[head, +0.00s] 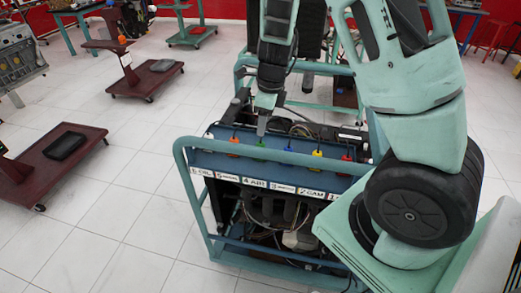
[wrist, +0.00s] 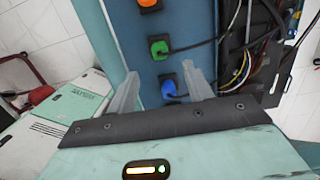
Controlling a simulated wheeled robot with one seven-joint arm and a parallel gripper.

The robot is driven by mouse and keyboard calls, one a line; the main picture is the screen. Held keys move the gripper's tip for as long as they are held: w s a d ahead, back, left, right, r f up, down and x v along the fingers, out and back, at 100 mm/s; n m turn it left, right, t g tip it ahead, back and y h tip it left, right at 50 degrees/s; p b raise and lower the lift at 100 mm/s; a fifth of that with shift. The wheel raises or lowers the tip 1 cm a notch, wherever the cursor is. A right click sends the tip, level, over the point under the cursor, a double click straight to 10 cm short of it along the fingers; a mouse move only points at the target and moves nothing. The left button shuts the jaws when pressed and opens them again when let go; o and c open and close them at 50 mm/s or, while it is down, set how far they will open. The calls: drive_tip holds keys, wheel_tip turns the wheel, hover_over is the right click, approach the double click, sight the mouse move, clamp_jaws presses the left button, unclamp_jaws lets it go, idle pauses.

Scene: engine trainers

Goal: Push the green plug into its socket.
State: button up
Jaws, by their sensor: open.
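The green plug (head: 260,144) stands in the blue top panel (head: 215,158) of the engine trainer, between an orange plug (head: 235,140) and a blue plug (head: 288,147). In the wrist view the green plug (wrist: 159,48) sits at a black socket, with a dark cable running right. How deep it sits cannot be told. My gripper (head: 262,127) points down just above the green plug. In the wrist view my gripper (wrist: 157,70) is open and empty, its pale fingers spread. The green plug shows just beyond the fingertips, the blue plug (wrist: 168,87) between the fingers in the picture.
A yellow plug (head: 317,153) and a red plug (head: 346,158) continue the row rightward. A teal tube frame (head: 187,180) surrounds the trainer. Loose wires (wrist: 240,60) lie beside the panel. Dark red carts (head: 145,80) stand left, with clear tiled floor between.

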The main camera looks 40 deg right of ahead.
sight(261, 143)
drive_tip(key=f, duration=0.4)
drive_tip(key=shift+w+a+f, duration=0.15)
drive_tip(key=shift+w+f, duration=0.1)
drive_tip(key=shift+f, duration=0.15)
drive_tip(key=f, duration=0.5)
drive_tip(key=shift+w+a+f, duration=0.1)
drive_tip(key=shift+w+a, duration=0.05)
drive_tip(key=shift+a, duration=0.05)
drive_tip(key=c, duration=1.1)
wheel_tip(261, 143, up, 10)
drive_tip(key=shift+r+p, duration=0.1)
drive_tip(key=shift+p, duration=0.35)
